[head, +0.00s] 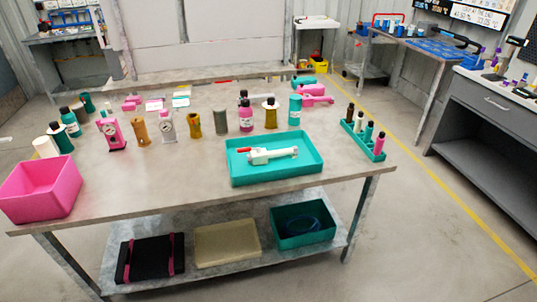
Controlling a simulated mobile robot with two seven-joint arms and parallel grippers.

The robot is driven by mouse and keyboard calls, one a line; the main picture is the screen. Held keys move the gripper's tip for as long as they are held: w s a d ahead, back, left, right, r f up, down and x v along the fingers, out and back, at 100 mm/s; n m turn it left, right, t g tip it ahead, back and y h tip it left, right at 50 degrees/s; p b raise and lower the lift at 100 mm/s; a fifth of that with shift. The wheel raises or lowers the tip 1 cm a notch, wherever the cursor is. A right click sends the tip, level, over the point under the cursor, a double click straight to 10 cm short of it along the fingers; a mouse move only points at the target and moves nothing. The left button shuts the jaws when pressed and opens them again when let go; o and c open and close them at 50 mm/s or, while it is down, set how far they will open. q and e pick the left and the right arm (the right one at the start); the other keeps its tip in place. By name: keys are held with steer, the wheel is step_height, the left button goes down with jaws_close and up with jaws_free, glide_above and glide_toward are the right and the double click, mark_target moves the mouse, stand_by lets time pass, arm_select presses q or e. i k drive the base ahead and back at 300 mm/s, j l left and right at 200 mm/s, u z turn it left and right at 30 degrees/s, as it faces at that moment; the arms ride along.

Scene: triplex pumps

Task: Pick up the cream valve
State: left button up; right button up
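The cream valve (272,156) lies on its side in the teal tray (279,177), near the front right of the table. It has a pale body and a red part at its left end, and it shows whole with nothing covering it. Neither of my grippers is in view.
The table (175,185) carries a pink bin (42,190) at the left corner and a teal rack (362,142) of small bottles to the tray's right. Several bottles and gauges stand in a row behind. The tabletop left of the tray is clear. A lower shelf holds containers.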

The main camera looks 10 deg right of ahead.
mark_target(256, 159)
steer(key=l+u, duration=0.15)
steer(key=u, duration=0.2)
steer(key=l+u, duration=0.1)
steer(key=u, duration=0.25)
steer(key=l+u, duration=0.2)
steer(key=u, duration=0.15)
steer(key=l+u, duration=0.45)
steer(key=l, duration=0.4)
steer(key=k+l, duration=0.1)
steer(key=l, duration=0.2)
steer(key=l+u, duration=0.1)
steer(key=l, duration=0.2)
steer(key=k+l, duration=0.15)
steer(key=l, duration=0.15)
